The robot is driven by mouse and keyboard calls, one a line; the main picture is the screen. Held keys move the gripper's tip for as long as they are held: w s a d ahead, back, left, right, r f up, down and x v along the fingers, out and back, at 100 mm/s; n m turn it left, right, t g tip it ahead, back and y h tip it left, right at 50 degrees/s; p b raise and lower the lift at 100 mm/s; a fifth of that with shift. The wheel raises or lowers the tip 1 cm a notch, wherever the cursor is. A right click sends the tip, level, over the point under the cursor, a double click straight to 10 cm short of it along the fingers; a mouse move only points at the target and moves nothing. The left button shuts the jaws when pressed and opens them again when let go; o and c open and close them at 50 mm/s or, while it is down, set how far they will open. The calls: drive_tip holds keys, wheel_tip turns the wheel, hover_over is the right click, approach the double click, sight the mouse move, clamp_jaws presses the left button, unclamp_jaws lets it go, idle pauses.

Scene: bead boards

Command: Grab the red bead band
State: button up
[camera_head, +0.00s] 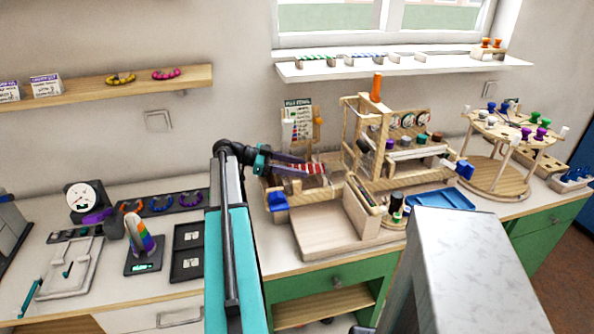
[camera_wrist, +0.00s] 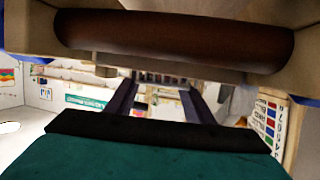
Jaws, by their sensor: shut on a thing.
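The red bead band (camera_head: 312,169), with red and pale stripes, shows at the fingertips in the head view, in front of the wooden loom-like frame (camera_head: 352,130). My gripper (camera_head: 303,165) reaches in from the left and is shut on the band; the fingers cover part of it. In the wrist view, the two dark fingers of my gripper (camera_wrist: 158,92) point away from the camera. A small dark row lies between their far ends, too small to make out clearly.
A thick brown roller (camera_wrist: 175,42) crosses close above the fingers in the wrist view. A wooden tray (camera_head: 325,225) and a blue tray (camera_head: 440,200) stand in front of the frame. A round wooden stand (camera_head: 500,172) is at the right.

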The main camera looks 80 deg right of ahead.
drive_tip(key=s+a+r+b, duration=0.1)
drive_tip(key=s+a+r, duration=0.1)
drive_tip(key=a, duration=0.4)
drive_tip(key=s+a+r+b, duration=0.1)
drive_tip(key=s+a+r, duration=0.2)
drive_tip(key=a+r, duration=0.2)
drive_tip(key=shift+s+a+b, duration=0.25)
drive_tip(key=shift+a+b, duration=0.1)
